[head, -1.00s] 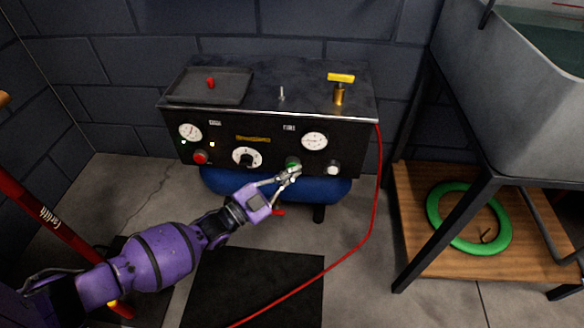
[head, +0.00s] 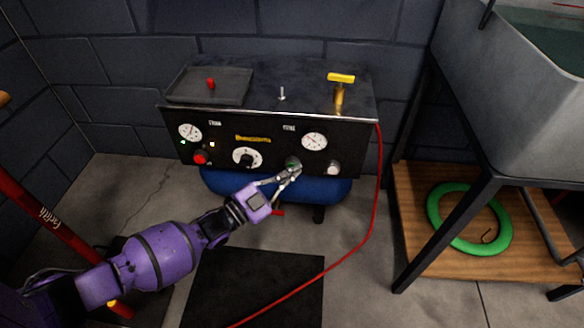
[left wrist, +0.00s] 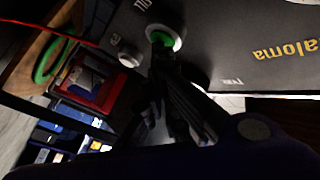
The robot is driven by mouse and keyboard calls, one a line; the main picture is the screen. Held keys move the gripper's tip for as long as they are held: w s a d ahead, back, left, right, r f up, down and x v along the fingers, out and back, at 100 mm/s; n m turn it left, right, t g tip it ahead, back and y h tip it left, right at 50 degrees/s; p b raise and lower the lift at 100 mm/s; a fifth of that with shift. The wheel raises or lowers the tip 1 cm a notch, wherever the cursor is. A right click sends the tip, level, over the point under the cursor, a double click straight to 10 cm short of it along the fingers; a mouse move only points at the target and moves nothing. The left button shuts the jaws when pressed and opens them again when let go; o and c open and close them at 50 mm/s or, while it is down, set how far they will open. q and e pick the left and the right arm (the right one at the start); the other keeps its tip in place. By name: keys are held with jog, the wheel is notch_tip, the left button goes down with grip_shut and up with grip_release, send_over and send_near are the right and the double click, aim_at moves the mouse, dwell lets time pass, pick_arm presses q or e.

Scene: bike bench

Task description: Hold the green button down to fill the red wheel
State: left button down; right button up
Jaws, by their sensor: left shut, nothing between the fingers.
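The green button (head: 293,162) is on the front of the black compressor panel (head: 225,140), below the right gauge (head: 314,141). It shows as a green-rimmed disc (left wrist: 178,43) in the left wrist view. My left gripper (head: 295,171) is shut and empty, its fingertips at the button and covering part of it. Whether the button is pressed in I cannot tell for sure. A red hose (head: 370,215) runs from the panel's right end down to the floor and out at the bottom. I see no red wheel. My right gripper is out of view.
A red button (head: 200,157), a dial (head: 246,156) and a white knob (head: 333,168) are also on the panel. A tray (head: 208,86) sits on top. At right are a sink stand leg (head: 445,235) and a green ring (head: 440,220) on a wooden shelf.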

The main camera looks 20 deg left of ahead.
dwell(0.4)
pick_arm(q)
jog(key=shift+s+d+p, duration=0.25)
jog(key=shift+s+p, duration=0.35)
jog(key=shift+s, duration=0.25)
jog(key=shift+s, duration=0.1)
jog(key=s+p, duration=0.1)
jog(key=s, duration=0.1)
jog(key=s+d+p, duration=0.1)
jog(key=s, duration=0.1)
jog(key=shift+s+d+p, duration=0.2)
jog(key=shift+s+p, duration=0.1)
jog(key=shift+p, duration=0.05)
